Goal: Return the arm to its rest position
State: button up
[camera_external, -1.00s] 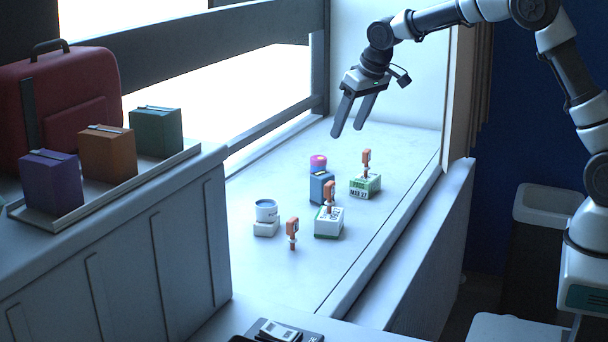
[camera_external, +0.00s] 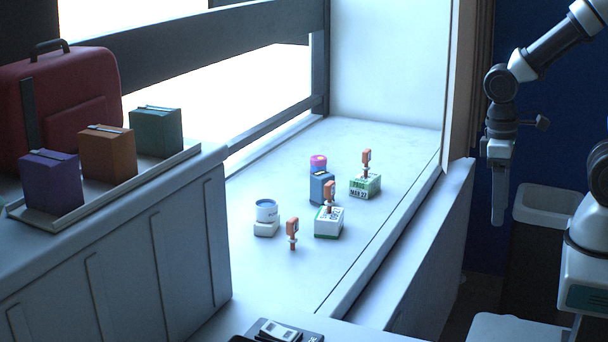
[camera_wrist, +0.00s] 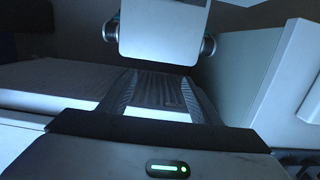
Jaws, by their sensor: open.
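My gripper (camera_external: 498,205) hangs pointing down at the right of the external view, in front of the dark blue wall and clear of the white counter. It is seen edge-on there, so its fingers overlap. In the wrist view, my gripper (camera_wrist: 160,88) shows its two fingers apart with nothing between them. The arm is folded back towards the right, partly out of the picture.
The white counter (camera_external: 290,285) holds small boxes, orange-topped items and a round tin (camera_external: 266,211). A grey bin (camera_external: 545,205) stands below and right of my gripper. At left, a red case (camera_external: 75,100) and coloured boxes sit on a cabinet.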

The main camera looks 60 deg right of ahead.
notch_tip(320, 180, up, 17)
jog(key=w+t+p, duration=0.2)
jog(key=t+p, duration=0.3)
jog(key=shift+w+t, duration=0.3)
jog(key=shift+w, duration=0.05)
jog(key=shift+s+r, duration=0.1)
